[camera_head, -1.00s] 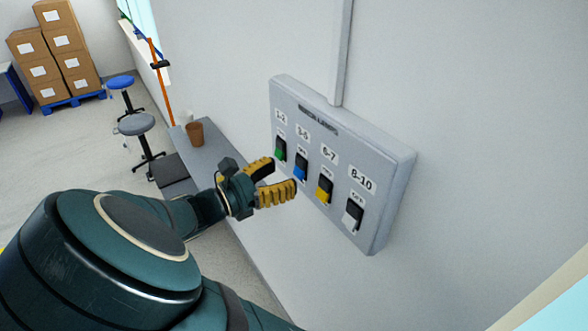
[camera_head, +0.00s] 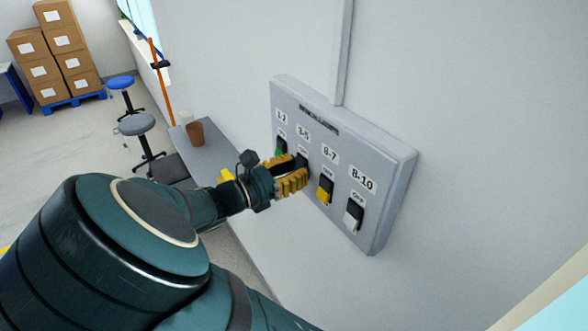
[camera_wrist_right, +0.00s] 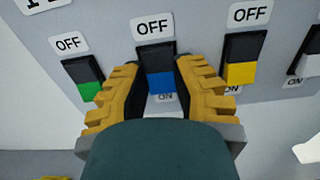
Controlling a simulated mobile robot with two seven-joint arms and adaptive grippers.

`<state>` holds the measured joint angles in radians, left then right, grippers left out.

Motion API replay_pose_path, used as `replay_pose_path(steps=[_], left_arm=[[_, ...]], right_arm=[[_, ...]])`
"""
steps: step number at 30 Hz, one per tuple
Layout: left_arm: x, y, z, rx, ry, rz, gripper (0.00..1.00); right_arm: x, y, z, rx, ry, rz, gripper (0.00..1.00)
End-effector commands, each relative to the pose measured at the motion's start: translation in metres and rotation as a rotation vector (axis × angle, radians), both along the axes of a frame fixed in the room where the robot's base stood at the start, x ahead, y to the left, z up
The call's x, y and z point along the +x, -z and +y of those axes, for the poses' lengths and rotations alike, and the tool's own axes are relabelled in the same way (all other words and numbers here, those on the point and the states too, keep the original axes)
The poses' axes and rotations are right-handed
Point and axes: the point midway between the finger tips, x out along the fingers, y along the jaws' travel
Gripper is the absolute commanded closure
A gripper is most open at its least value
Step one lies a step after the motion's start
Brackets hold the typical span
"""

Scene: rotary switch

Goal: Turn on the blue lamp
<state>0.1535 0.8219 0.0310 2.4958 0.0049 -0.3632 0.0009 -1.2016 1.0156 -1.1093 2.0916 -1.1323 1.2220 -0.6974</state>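A grey switch panel (camera_head: 392,172) is fixed to the wall. Its blue switch (camera_wrist_right: 160,82) sits second from the left, with an OFF label above and an ON label below. In the head view my fingers hide most of it. My right gripper (camera_head: 298,168) is at the panel. In the right wrist view its yellow-and-black fingers (camera_wrist_right: 160,66) are apart, one on each side of the blue switch and close to it; I cannot tell whether they touch it. My left gripper is out of view. No blue lamp shows.
The green switch (camera_wrist_right: 90,90) is just left of my fingers and the yellow switch (camera_wrist_right: 240,72) just right. A white switch (camera_head: 354,213) is farther right. A narrow shelf with a brown cup (camera_head: 195,133) runs along the wall behind my arm.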

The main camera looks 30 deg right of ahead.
Motion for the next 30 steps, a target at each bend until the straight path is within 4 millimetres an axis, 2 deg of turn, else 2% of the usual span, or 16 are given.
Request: replay_pose_path(steps=[7,18,30], left_arm=[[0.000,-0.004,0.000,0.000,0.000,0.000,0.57],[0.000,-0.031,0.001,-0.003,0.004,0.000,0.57],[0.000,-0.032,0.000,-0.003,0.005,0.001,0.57]], right_arm=[[0.000,-0.001,-0.001,-0.025,0.005,-0.002,1.00],[0.000,0.002,-0.002,-0.257,0.006,-0.032,1.00],[0.000,0.004,-0.002,-0.295,0.004,-0.043,1.00]])
